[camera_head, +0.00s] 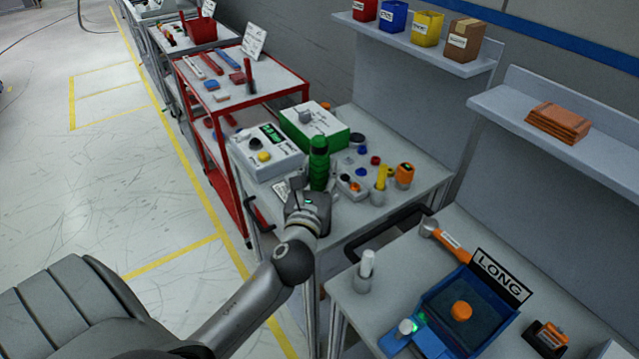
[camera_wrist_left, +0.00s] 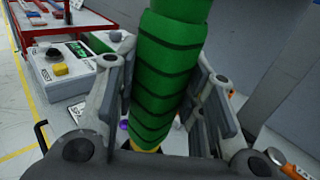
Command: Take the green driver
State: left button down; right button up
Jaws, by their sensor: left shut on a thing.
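The green driver (camera_head: 319,160) stands upright in my left gripper (camera_head: 312,190), above the near part of the grey work table. In the left wrist view the green driver (camera_wrist_left: 162,75) is a thick green handle with dark bands. The fingers of my left gripper (camera_wrist_left: 165,110) are on both sides of it, shut on it. A bit of yellow shows at its lower end. Whether its tip touches anything below is hidden by the gripper. My right gripper is not in view.
A grey box with yellow and black buttons (camera_head: 263,158) and a green-and-white box (camera_head: 314,130) stand close behind. A yellow driver (camera_head: 381,178) and an orange item (camera_head: 404,174) are to the right. A blue tray (camera_head: 468,312) and hammer (camera_head: 446,240) lie on the nearer table.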

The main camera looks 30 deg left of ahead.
aim_at(319, 138)
pick_arm(q)
jog(key=shift+r, duration=0.1)
notch_tip(319, 138, up, 10)
jog(key=shift+f+p, duration=0.2)
jog(key=shift+p, duration=0.75)
jog(key=shift+r+p, duration=0.4)
jog(key=shift+r, duration=0.1)
jog(key=shift+r+p, duration=0.2)
jog(key=shift+p, duration=0.2)
jog(key=shift+f, duration=0.1)
